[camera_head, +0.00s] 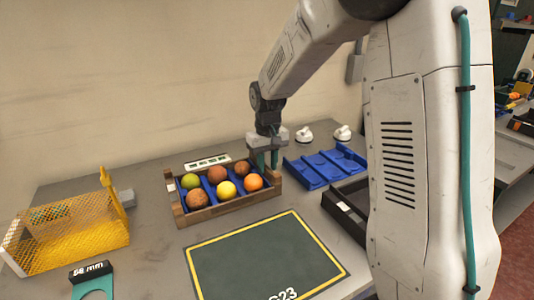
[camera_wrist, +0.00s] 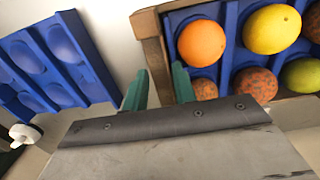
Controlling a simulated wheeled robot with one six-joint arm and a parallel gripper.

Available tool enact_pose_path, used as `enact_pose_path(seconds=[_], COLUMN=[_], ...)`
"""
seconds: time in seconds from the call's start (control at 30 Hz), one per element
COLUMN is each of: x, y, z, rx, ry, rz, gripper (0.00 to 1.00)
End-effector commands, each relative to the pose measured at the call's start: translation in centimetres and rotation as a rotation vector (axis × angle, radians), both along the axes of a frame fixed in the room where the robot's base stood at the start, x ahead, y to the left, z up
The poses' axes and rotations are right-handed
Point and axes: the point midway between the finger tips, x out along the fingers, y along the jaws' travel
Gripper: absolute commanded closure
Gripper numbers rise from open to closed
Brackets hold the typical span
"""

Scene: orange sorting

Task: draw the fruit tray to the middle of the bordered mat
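The fruit tray (camera_head: 225,211) is a brown wooden crate with a blue insert. It holds several round fruits in two rows, green, yellow, orange and reddish brown. It stands behind the bordered mat (camera_head: 262,262), a dark green sheet with a yellow border, and clear of it. My gripper (camera_head: 268,159) points down at the tray's right end. In the wrist view its two green fingers (camera_wrist: 160,88) stand on either side of the tray's wooden end wall (camera_wrist: 152,45), one inside and one outside. Whether they press on the wall is unclear.
A blue moulded tray (camera_head: 325,167) and two white knobs lie at the back right. A dark open box (camera_head: 340,208) stands right of the mat. A yellow mesh basket (camera_head: 70,238) and a teal labelled tool (camera_head: 92,283) are at the left. The mat's surface is clear.

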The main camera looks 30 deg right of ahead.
Motion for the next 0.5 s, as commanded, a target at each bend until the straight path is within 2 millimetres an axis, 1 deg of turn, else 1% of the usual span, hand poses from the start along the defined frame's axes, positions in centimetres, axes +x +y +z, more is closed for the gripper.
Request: enact_pose_path(seconds=[0.03,0.1,0.2,0.33,0.5], x=[-0.1,0.0,0.0,0.0,0.0], y=[0.0,0.0,0.0,0.0,0.0], z=[-0.8,-1.6,-2.4,-2.9,-2.9], rx=[0.000,0.000,0.000,0.000,0.000], ry=[0.003,0.002,0.001,-0.001,-0.001], rz=[0.000,0.000,0.000,0.000,0.000], gripper=[0.73,0.73,0.73,0.73,0.73])
